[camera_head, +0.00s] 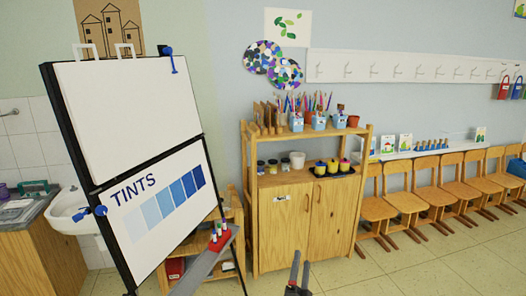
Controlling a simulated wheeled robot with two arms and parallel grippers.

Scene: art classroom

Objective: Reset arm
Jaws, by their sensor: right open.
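My right gripper (301,264) shows at the bottom edge, a little right of the middle. Its dark fingers point upward and are apart, with nothing between them. It appears in front of the floor and the lower part of the wooden cabinet (278,235), touching nothing that I can see. The rest of my right arm is below the picture. My left gripper does not show.
An easel (125,95) with a blank sheet and a blue TINTS chart (160,205) stands at the left. Its grey ledge (205,265) carries a red holder with small tubes (220,237). Wooden chairs (435,195) line the right wall. The floor (420,270) at lower right is clear.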

